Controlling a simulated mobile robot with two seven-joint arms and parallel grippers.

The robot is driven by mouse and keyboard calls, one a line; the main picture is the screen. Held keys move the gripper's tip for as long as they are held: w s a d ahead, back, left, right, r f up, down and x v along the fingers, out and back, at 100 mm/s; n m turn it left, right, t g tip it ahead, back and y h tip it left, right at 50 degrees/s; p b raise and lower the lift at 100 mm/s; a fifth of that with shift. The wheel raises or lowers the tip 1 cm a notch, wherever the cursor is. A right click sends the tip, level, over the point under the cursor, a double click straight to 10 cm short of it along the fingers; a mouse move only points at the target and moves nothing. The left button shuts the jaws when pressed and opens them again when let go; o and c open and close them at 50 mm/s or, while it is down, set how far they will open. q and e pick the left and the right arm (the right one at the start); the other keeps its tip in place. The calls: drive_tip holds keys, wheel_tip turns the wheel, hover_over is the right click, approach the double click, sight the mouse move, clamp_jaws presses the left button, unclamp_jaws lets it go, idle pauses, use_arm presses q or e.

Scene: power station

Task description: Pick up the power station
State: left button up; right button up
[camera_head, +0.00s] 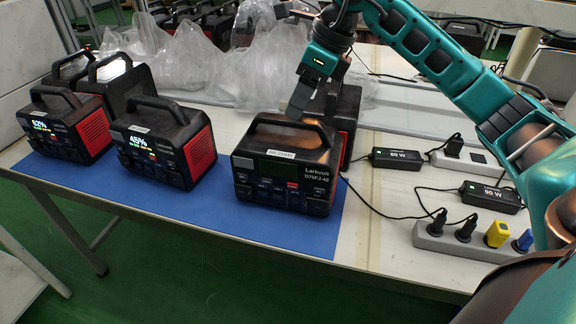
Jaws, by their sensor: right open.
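Several black power stations stand on the table. The one at the right of the front row (282,178) has a dark screen, a small label on top and an arched carrying handle. Another power station (162,145), with a lit 45% screen and red side, stands left of it. A third power station (68,125), with a lit 42% screen, is at the far left. My right gripper (299,104) is open above and behind the right power station's handle, pointing down. I cannot tell whether it touches the handle. My left gripper is out of view.
A blue mat (240,228) lies under the front row. More power stations and clear plastic bags (262,65) are behind. At right are a grey power strip (455,242) with plugs, a 60 W adapter (396,158), a 90 W adapter (490,196) and loose cables.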

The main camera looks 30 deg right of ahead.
sight(288, 119)
drive_tip(key=shift+b+x, duration=0.3)
drive_tip(key=shift+x, duration=2.65)
drive_tip(key=shift+a, duration=0.15)
drive_tip(key=shift+f, duration=0.2)
drive_tip(key=shift+c, duration=0.3)
clamp_jaws()
drive_tip(key=shift+w+r, duration=0.1)
drive_tip(key=shift+r, duration=0.2)
